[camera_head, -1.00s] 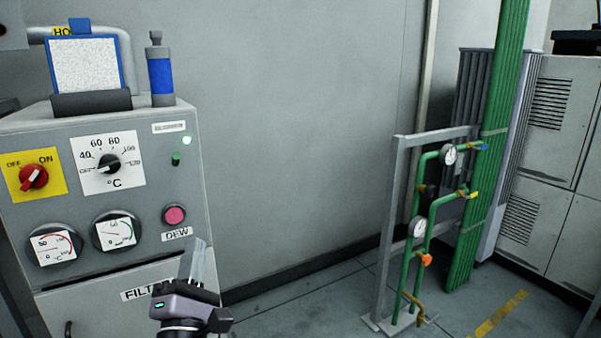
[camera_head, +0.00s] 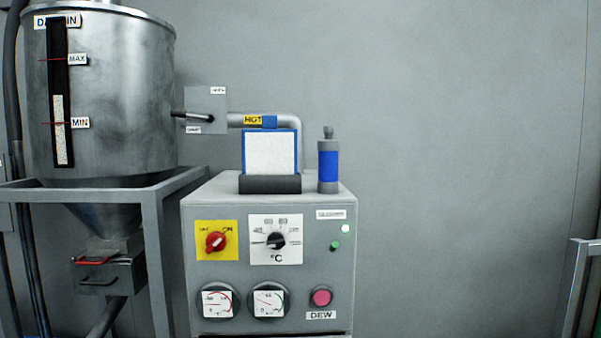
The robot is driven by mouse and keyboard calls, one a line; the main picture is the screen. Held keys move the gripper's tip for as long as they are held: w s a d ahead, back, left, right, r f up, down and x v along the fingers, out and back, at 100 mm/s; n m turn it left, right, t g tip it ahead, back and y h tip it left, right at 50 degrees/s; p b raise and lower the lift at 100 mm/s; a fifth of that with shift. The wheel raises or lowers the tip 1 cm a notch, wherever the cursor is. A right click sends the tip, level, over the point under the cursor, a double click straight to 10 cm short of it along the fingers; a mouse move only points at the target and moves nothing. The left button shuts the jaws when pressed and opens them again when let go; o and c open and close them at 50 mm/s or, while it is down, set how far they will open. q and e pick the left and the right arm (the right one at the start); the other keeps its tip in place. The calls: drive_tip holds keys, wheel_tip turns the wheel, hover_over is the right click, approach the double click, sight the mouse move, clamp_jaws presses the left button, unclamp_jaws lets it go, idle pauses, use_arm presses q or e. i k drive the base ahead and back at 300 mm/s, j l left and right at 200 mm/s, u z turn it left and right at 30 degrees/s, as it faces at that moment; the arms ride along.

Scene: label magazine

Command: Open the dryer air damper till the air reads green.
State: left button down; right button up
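The damper plate (camera_head: 208,98) is a grey square on the pipe between the steel hopper and the dryer. Its dark lever (camera_head: 192,116) lies nearly level, with its free end toward the hopper. Small labels sit at the plate's upper right and lower left, too small to read surely. On the grey dryer cabinet (camera_head: 345,270), the right gauge (camera_head: 269,304) has a green arc on its right side; its needle is too small to read surely. The left gauge (camera_head: 217,304) has a red arc. Neither of my grippers is in view.
The hopper (camera_head: 120,95) stands in a grey frame (camera_head: 152,240) at the left. A metal post (camera_head: 575,285) stands at the right.

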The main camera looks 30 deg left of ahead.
sight(174, 114)
drive_tip(key=u, duration=1.45)
